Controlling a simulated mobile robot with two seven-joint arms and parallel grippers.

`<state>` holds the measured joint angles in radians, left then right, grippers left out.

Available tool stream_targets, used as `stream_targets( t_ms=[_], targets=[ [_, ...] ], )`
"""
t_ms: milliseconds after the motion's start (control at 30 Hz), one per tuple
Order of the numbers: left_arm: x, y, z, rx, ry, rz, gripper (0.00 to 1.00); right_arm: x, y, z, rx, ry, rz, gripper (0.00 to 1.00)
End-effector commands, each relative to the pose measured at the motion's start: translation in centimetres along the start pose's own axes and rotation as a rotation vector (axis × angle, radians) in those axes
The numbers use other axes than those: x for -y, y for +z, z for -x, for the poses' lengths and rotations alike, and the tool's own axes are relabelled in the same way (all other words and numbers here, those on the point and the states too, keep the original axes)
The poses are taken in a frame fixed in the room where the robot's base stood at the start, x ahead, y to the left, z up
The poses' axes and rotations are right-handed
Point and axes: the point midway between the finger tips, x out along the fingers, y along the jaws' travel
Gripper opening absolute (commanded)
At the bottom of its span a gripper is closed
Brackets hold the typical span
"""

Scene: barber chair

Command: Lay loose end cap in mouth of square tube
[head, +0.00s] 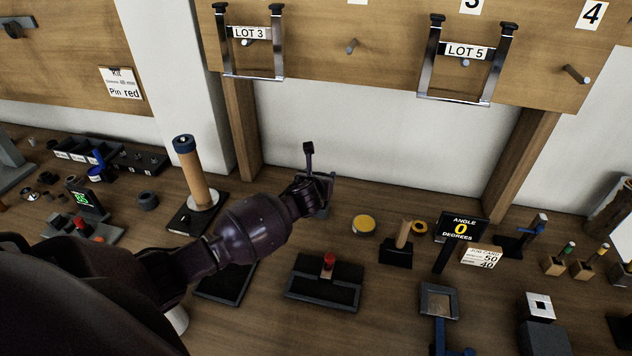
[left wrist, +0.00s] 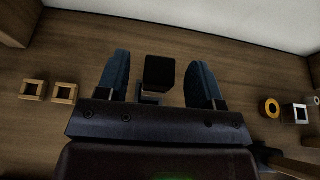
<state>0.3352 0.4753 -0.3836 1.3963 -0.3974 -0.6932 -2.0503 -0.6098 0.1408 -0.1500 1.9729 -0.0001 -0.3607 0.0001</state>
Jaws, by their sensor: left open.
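A pale square piece with a dark centre (head: 540,306), which looks like the mouth of the square tube, sits on a grey block at the lower right. A pale square frame (left wrist: 300,113) shows at the right of the left wrist view; I cannot tell if it is the same piece. My left gripper (head: 314,182) is over the back of the bench, left of that block. Its blue fingers (left wrist: 159,85) are open. A dark block (left wrist: 159,72) appears between them, with gaps on both sides. I cannot surely pick out the loose end cap. My right gripper is not in view.
A yellow disc (head: 363,225), a black tray with a red knob (head: 328,262) and an angle sign (head: 461,229) stand on the bench. A wooden post on a black base (head: 197,180) is left of my arm. Two metal frames labelled LOT hang behind.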

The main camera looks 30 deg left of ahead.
Motion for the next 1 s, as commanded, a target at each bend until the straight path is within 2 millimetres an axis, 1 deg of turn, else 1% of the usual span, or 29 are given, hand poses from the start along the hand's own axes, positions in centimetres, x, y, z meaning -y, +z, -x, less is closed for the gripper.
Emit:
stream_targets(
  t_ms=[167, 500, 633, 800, 1000],
  targets=[
    [0.0, 0.0, 1.9, 0.0, -0.002, -0.001, 0.61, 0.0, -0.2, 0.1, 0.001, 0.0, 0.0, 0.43],
    [0.0, 0.0, 7.1, 0.001, -0.003, -0.001, 0.61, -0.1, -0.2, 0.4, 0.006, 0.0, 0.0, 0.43],
    [0.0, 0.0, 8.7, 0.001, -0.002, -0.001, 0.61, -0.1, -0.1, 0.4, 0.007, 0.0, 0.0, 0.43],
    [0.0, 0.0, 10.0, 0.001, -0.001, 0.0, 0.61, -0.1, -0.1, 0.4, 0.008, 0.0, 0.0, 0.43],
    [0.0, 0.0, 10.5, 0.0, -0.001, 0.0, 0.61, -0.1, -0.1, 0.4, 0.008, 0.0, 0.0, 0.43]
  ],
)
